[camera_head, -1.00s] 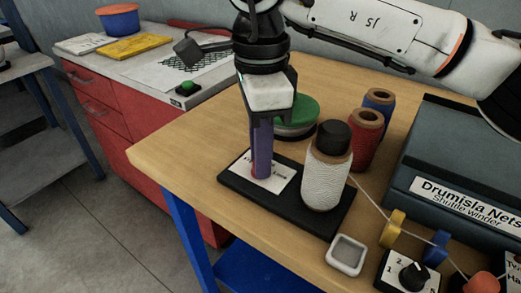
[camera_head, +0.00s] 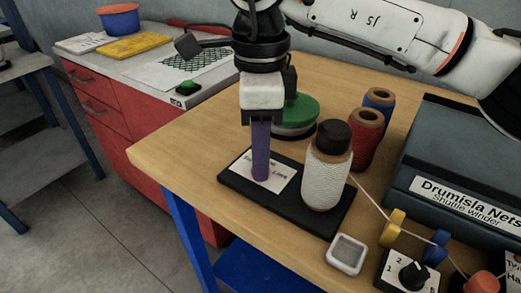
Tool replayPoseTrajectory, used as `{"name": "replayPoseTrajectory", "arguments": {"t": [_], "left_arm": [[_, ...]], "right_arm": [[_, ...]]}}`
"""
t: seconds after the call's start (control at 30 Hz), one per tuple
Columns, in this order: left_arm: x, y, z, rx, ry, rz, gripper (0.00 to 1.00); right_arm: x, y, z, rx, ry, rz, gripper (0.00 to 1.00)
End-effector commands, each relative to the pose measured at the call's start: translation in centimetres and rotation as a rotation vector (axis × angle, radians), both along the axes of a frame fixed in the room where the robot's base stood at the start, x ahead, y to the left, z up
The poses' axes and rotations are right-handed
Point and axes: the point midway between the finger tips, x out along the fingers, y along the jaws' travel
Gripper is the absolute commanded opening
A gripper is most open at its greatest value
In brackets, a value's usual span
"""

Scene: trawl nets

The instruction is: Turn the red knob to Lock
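My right gripper (camera_head: 261,150) points straight down at the left part of a black base plate (camera_head: 232,186). A purple upright piece stretches from the gripper to a white label (camera_head: 279,184) on the plate. The label's print is partly covered, but a word like "Lock" shows. I see no red knob at the gripper; it may be hidden behind the purple piece. I cannot tell whether the fingers are closed on anything. An orange-red knob (camera_head: 482,284) shows at the bottom right, cut off by the frame edge. My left gripper is not in view.
A white thread spool (camera_head: 326,172) with a black top stands on the plate, right of the gripper. A green round pad (camera_head: 298,112), red spool (camera_head: 365,139) and blue spool (camera_head: 379,104) stand behind. The winder box (camera_head: 450,155) fills the right. The table's left part is clear.

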Motion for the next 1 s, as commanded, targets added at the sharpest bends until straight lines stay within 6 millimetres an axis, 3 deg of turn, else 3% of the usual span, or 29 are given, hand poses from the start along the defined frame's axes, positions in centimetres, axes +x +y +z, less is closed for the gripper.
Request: {"name": "replayPoseTrajectory", "arguments": {"t": [0.37, 0.47, 0.8, 1.0], "left_arm": [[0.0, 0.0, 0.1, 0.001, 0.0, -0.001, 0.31], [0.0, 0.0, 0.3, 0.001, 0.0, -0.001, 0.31], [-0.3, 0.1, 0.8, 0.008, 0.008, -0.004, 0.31], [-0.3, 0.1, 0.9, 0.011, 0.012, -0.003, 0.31]], "right_arm": [[0.0, 0.0, 0.3, -0.001, 0.0, 0.001, 0.39], [0.0, 0.0, 1.4, 0.0, -0.001, 0.0, 0.39], [0.0, 0.0, 8.0, 0.0, -0.001, 0.0, 0.39], [0.0, 0.0, 10.0, -0.001, 0.0, 0.001, 0.39]]}}
